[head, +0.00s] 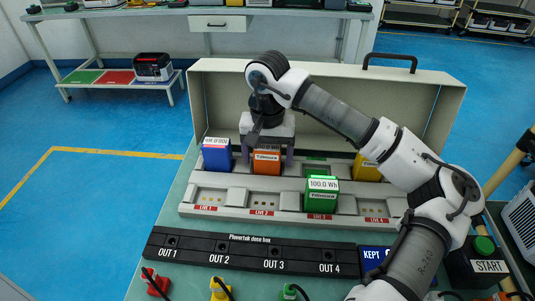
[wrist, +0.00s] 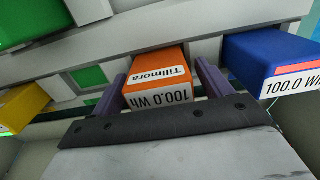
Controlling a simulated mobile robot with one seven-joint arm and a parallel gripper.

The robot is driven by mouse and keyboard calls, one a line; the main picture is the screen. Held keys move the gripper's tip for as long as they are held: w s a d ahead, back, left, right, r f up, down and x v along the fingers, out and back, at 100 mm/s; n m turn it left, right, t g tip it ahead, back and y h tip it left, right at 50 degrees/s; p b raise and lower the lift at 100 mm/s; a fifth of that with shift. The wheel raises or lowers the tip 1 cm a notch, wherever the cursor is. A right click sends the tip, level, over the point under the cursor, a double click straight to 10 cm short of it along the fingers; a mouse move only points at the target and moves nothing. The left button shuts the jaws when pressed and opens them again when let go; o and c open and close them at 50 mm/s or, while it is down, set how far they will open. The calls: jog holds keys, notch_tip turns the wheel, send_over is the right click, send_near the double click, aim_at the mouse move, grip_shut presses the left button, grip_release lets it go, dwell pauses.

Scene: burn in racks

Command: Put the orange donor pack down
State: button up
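The orange pack (head: 266,162), labelled Tillmora, stands upright in the back row of the rack (head: 235,211), behind the LIVE 2 place. In the wrist view the orange pack (wrist: 160,79) shows its label and 100.0 Wh marking between the purple fingers. My gripper (head: 267,160) is low over it, one finger on each side. The fingers are spread wide, with a narrow gap beside the pack; it also shows in the wrist view (wrist: 163,88). The pack's base is hidden in the head view.
A blue pack (head: 217,156) stands left of the orange one, and a yellow pack (head: 367,168) to the right. A green pack (head: 321,193) stands at LIVE 3. LIVE 1, 2 and 4 are empty. The dose box (head: 255,253) lies in front; the case lid (head: 400,100) rises behind.

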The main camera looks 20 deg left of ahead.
jog(key=shift+r, duration=0.1)
notch_tip(320, 180, up, 12)
jog(key=shift+r, duration=0.1)
dwell(0.5)
dwell(1.1)
